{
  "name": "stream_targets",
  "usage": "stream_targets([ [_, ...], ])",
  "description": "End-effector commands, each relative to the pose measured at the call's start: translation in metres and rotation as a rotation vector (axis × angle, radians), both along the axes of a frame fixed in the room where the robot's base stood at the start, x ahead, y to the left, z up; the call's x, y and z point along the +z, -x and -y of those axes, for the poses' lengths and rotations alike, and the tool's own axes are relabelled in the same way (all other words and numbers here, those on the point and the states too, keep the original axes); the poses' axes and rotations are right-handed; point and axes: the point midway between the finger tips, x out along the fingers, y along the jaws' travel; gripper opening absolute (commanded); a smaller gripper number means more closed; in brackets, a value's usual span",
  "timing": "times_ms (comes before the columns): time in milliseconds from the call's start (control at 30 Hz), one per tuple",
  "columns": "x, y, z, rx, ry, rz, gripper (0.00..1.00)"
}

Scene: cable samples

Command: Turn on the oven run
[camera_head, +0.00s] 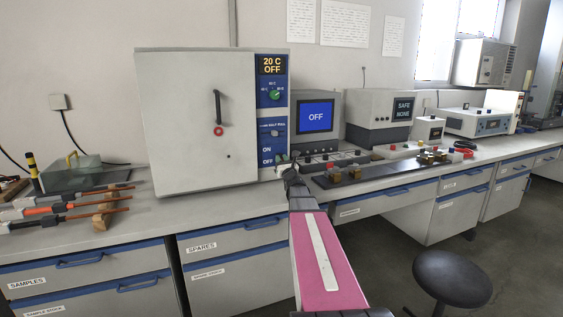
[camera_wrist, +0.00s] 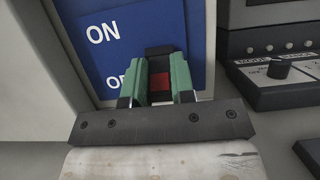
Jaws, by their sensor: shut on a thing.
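The oven (camera_head: 195,120) is a large pale cabinet on the bench, its door closed. Its blue control strip (camera_head: 273,110) has a display reading 20 C OFF, a green dial (camera_head: 274,95) and ON and OFF labels low down. In the wrist view, my gripper (camera_wrist: 161,62) has its green fingers closed on a dark switch (camera_wrist: 159,50) with a red part (camera_wrist: 160,82), on the blue panel (camera_wrist: 130,25). The switch is just right of the ON label. The OFF label is partly hidden by a finger. In the head view, my gripper (camera_head: 286,164) is small at the oven's lower right corner.
A monitor (camera_head: 315,117) reading OFF stands just right of the oven. A knobbed panel (camera_wrist: 280,75) is close to the right of my gripper. Cable samples (camera_head: 70,208) lie at left. A stool (camera_head: 452,278) stands on the floor.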

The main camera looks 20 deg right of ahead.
Motion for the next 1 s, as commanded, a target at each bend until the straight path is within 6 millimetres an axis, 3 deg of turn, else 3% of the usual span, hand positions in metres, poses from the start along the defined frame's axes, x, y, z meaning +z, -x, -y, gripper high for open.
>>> stream_targets([
  [1000, 0.017, 0.003, 0.0, -0.002, 0.015, -0.373, 0.0],
])
